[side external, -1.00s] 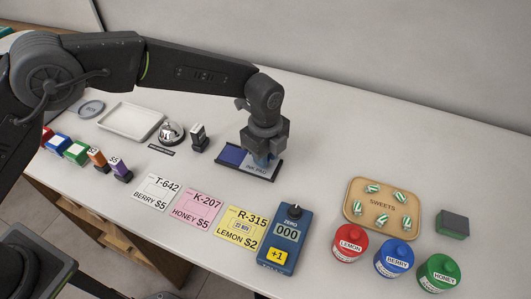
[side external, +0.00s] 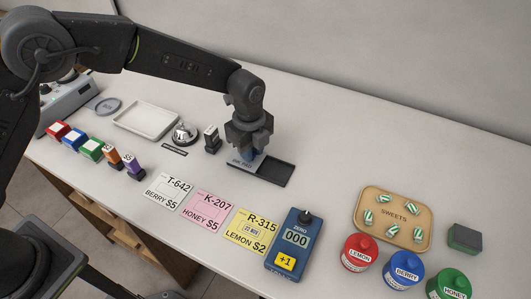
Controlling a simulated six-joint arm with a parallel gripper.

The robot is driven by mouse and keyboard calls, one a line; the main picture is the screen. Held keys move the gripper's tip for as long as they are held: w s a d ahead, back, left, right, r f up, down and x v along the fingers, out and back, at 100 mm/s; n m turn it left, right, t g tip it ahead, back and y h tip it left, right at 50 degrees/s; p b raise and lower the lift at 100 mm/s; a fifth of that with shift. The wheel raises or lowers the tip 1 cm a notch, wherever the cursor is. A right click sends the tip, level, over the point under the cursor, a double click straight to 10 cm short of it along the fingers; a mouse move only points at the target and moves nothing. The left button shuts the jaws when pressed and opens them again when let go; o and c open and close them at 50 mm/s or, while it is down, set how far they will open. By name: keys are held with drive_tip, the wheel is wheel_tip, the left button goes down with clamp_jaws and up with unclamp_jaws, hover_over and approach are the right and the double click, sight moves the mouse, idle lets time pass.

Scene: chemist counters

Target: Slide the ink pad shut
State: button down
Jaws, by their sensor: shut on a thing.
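The ink pad (side external: 273,174) is a dark, flat, oblong tray lying on the white counter at the middle of the side view. Its grey lid (side external: 240,163), lettered INK PAD, lies over the tray's left half. The right half shows as an empty dark recess. No blue ink surface shows. The fingers hide much of this part and the back of the lid.
A bell (side external: 184,134) and a dark stamp (side external: 211,139) stand left of the ink pad. Price cards, the yellow one (side external: 252,231) among them, and a blue counter device (side external: 295,238) lie in front. A sweets tray (side external: 372,201) is at right. The counter behind the pad is clear.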

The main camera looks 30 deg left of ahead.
drive_tip(key=shift+a, duration=0.3)
drive_tip(key=c, duration=1.4)
unclamp_jaws()
drive_tip(key=o, duration=0.4)
drive_tip(key=shift+d, duration=0.1)
wheel_tip(320, 180, up, 14)
drive_tip(key=shift+f, duration=0.1)
